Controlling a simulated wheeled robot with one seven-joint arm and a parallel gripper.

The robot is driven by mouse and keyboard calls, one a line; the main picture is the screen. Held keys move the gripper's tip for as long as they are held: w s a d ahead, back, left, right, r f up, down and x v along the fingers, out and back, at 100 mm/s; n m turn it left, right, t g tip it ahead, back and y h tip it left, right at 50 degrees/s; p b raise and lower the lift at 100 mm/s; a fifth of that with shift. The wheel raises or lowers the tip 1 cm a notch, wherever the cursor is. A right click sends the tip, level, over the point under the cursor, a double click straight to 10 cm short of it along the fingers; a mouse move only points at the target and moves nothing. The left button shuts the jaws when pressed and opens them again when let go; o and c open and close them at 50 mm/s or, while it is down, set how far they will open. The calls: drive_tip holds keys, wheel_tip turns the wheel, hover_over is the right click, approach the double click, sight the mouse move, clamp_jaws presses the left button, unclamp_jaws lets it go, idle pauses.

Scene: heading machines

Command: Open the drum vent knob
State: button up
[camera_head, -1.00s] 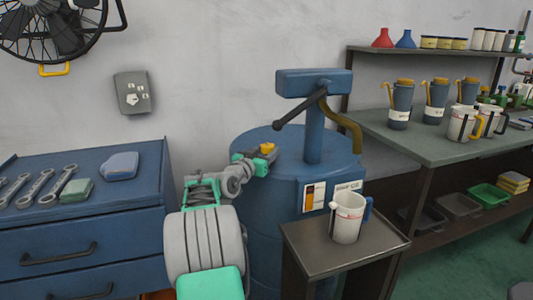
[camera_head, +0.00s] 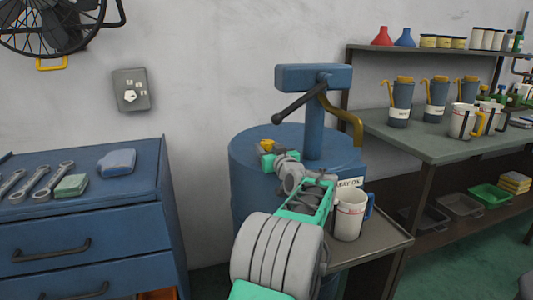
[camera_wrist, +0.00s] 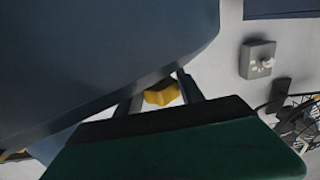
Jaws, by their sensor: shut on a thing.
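The yellow vent knob (camera_head: 267,145) sits on top of the blue drum (camera_head: 246,192), near its left side. My gripper (camera_head: 271,154) reaches it from the front right, low over the drum top. In the wrist view the knob (camera_wrist: 161,92) shows between the two fingers of my gripper (camera_wrist: 160,95), which are shut on it. The pump (camera_head: 314,115) with its dark lever and brass spout stands on the drum. My arm hides part of the drum's front and label.
A white jug (camera_head: 350,214) stands on a small side table (camera_head: 385,238) right of my arm. A blue tool cabinet (camera_head: 90,235) with wrenches is at left. A bench (camera_head: 440,147) with several jugs is at right. A fan (camera_head: 58,30) hangs upper left.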

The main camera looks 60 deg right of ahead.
sight(271, 149)
drive_tip(key=shift+s+d+n+t+y+p, duration=0.15)
drive_tip(key=shift+n+t+y+p, duration=0.15)
drive_tip(key=shift+n+t+y, duration=1.25)
drive_tip(key=shift+g+y, duration=0.25)
drive_tip(key=shift+y, duration=0.1)
drive_tip(key=o, duration=1.4)
drive_tip(key=shift+c, duration=0.2)
drive_tip(key=v, duration=0.7)
drive_tip(key=shift+s+a+f+p, duration=0.1)
drive_tip(key=shift+s+a+p, duration=0.15)
drive_tip(key=shift+p, duration=0.15)
